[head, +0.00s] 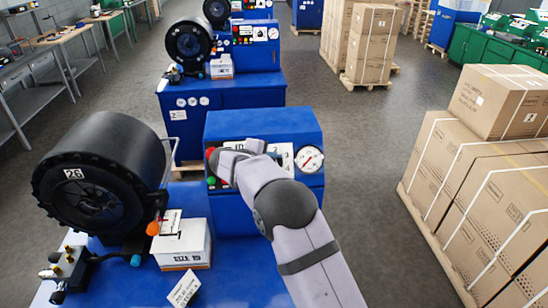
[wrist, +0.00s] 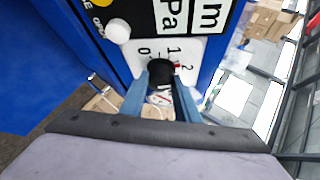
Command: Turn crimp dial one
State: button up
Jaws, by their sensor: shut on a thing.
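The crimp dial is a small black round knob (wrist: 161,70) on a white scale plate (wrist: 190,48) marked 0, 1 and 2 in the wrist view. A short red mark shows at its right side, near the 2. My gripper (wrist: 161,88) has its two blue-grey fingers on either side of the knob, shut on it. In the head view my gripper (head: 238,158) reaches the front panel of the nearest blue control box (head: 265,124). My arm and gripper hide the dial there.
A white gauge (head: 309,159) sits right of my gripper on the panel. A black crimper head marked 26 (head: 98,170) and a SIZE 19 box (head: 184,245) stand to the left. Strapped cartons (head: 490,190) are at the right. More blue machines stand behind, with open floor between.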

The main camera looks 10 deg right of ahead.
jog(key=shift+w+d+r+m+g+y, duration=0.1)
jog(key=shift+m+g+y, duration=0.25)
jog(key=shift+m, duration=0.35)
jog(key=shift+r+m+g+y, duration=0.1)
jog(key=shift+m+g+y, duration=0.2)
jog(key=shift+m, duration=0.4)
jog(key=shift+f, duration=0.1)
jog(key=o, duration=1)
jog(key=shift+o, duration=0.2)
jog(key=b+v, duration=0.3)
jog(key=v, duration=0.4)
